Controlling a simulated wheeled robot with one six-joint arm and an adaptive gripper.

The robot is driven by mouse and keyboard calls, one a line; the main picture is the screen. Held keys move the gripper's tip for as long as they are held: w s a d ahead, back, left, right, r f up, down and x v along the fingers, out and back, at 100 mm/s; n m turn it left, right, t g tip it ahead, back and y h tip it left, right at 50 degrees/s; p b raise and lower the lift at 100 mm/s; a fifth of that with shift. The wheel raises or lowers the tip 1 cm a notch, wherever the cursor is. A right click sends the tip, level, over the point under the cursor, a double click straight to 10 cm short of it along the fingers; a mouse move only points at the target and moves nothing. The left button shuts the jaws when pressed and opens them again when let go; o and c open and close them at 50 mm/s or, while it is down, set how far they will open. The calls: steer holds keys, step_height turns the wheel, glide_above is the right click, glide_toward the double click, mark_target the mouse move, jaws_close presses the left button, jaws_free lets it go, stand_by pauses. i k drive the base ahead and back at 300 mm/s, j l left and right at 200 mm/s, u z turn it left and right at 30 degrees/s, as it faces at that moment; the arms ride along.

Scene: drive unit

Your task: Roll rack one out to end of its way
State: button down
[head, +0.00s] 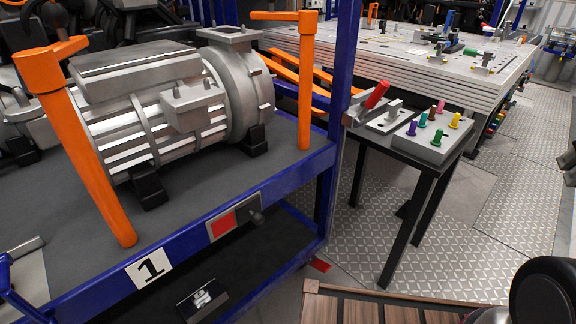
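Rack one is the blue-framed rack (290,172) on the left, with a white label "1" (150,267) on its front rail. Its dark shelf (200,218) bears a grey electric motor (165,110) on black feet. Two orange upright handles stand at the shelf, a left one (88,150) and a right one (305,80). A red and grey plate with a dark knob (235,222) sits on the front rail. My gripper cannot be made out; only a dark rounded part, likely of my arm, shows at the lower right.
A small black-legged table (420,165) with coloured pegs and a red-handled clamp (377,94) stands right of the rack's corner post. A large slotted workbench (440,70) is behind it. A wooden slatted platform (400,310) lies at the bottom. Patterned floor (500,215) is clear at the right.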

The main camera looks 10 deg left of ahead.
mark_target(122, 185)
steer(key=k+j+u, duration=0.15)
steer(key=j+u, duration=0.25)
steer(key=k+j+u, duration=0.15)
steer(key=u, duration=0.25)
steer(key=j+u, duration=0.45)
steer(key=k+j+u, duration=0.1)
steer(key=u, duration=0.25)
steer(key=k+j+u, duration=0.1)
steer(key=j+u, duration=0.25)
